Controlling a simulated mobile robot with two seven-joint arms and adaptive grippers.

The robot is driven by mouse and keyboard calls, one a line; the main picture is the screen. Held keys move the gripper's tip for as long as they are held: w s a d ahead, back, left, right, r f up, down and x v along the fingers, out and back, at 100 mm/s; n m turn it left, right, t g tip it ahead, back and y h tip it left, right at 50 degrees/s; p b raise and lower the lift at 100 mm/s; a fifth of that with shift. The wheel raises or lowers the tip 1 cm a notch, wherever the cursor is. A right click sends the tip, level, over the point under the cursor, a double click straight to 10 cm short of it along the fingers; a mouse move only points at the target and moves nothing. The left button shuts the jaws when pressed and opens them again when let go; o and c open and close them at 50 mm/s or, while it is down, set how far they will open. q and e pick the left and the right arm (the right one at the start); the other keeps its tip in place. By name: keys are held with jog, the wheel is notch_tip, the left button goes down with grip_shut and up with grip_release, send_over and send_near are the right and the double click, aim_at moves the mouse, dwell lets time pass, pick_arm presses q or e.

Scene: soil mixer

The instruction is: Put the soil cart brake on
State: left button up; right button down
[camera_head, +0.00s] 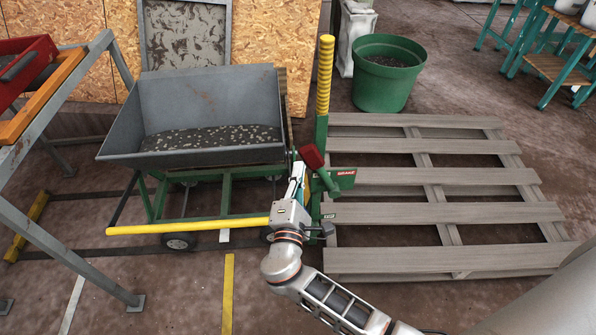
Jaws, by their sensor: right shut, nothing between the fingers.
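The soil cart is a grey steel hopper (205,95) with soil in it, on a green frame with small wheels (179,241) and a yellow front bar (190,226). At its right side stands a green post with a yellow ribbed top (325,75). The brake lever has a red handle (313,158), beside a green plate marked BRAKE (345,179). My right gripper (299,172) is shut and empty, right beside the lever, just left of and below the red handle. I cannot tell whether it touches. My left gripper is out of view.
A wooden pallet (430,177) lies right of the cart. A green pot of soil (387,75) stands behind it. A grey metal frame with a red tray (25,62) is at left. Teal stools (555,50) are at far right. Floor in front of the cart is mostly clear.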

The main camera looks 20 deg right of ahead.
jog(key=shift+s+d+r+m, duration=0.1)
jog(key=shift+d+r+m, duration=0.3)
jog(key=shift+d+r, duration=0.1)
jog(key=d+m, duration=0.1)
jog(key=s+d+r+m+p, duration=0.1)
jog(key=d+r+m+g, duration=0.1)
jog(key=d, duration=0.1)
jog(key=shift+s+r, duration=0.15)
pick_arm(q)
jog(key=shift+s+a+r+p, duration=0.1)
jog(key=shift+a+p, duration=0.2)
jog(key=shift+p, duration=0.3)
pick_arm(e)
jog(key=s+d+m+g+y, duration=0.1)
jog(key=s+d+m, duration=0.1)
jog(key=d+m, duration=0.4)
jog(key=d, duration=0.3)
jog(key=shift+s, duration=0.3)
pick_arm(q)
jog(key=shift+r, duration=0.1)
pick_arm(e)
jog(key=shift+s+d, duration=0.1)
jog(key=shift+d, duration=0.2)
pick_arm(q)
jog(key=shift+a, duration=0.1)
